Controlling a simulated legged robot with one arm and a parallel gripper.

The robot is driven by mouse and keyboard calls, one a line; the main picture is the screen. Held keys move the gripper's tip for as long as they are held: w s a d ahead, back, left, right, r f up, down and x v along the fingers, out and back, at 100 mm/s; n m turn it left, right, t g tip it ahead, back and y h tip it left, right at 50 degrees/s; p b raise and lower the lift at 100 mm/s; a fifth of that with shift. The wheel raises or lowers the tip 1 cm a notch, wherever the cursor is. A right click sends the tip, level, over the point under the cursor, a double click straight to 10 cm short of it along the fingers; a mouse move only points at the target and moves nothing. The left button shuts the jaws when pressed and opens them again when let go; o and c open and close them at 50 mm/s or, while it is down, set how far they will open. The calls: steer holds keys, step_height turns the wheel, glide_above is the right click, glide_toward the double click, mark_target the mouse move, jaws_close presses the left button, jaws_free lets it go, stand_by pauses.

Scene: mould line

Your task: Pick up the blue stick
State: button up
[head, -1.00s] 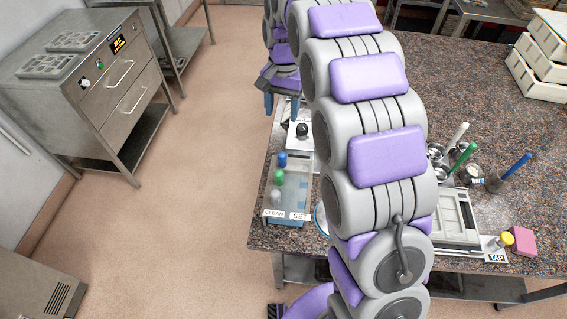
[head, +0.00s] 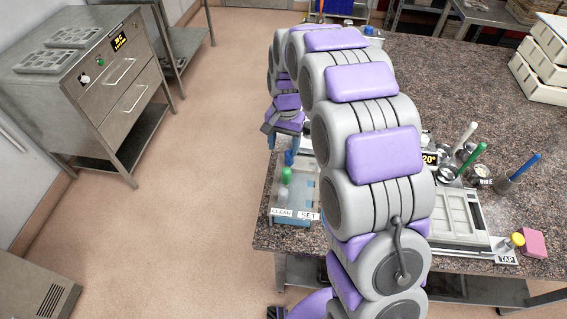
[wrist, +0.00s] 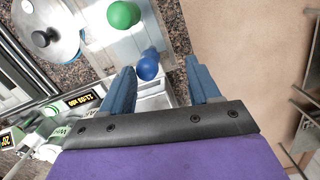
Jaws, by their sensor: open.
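A blue stick with a rounded end (wrist: 148,67) stands in a clear tray (wrist: 105,60) in the wrist view. It appears just beyond my fingertips, closer to the left finger. My gripper (wrist: 162,66) is open, its two blue fingers apart with nothing held between them. In the head view my gripper (head: 283,140) hangs over the far part of the clear tray (head: 292,216), near the blue stick's top (head: 289,158). The lower part of the stick is hidden there. A green stick (head: 286,175) stands beside it on the near side.
Labels CLEAN and SET mark the tray's front. A grey mould (head: 455,215), yellow-topped tool (head: 517,240) and pink block (head: 534,243) lie near the front edge. Floor left of the table is clear.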

mark_target(285, 162)
steer(key=f, duration=0.1)
steer(key=d+f, duration=0.1)
steer(key=d+f+b, duration=0.1)
steer(key=f, duration=0.1)
steer(key=shift+s+d, duration=0.2)
steer(key=shift+s, duration=0.1)
steer(key=shift+d, duration=0.25)
steer(key=shift+a+r, duration=0.1)
steer(key=shift+a, duration=1.1)
steer(key=c, duration=0.5)
steer(key=shift+d, duration=0.75)
steer(key=c, duration=0.4)
steer(key=shift+d, duration=0.15)
steer(key=shift+c, duration=0.7)
jaws_close()
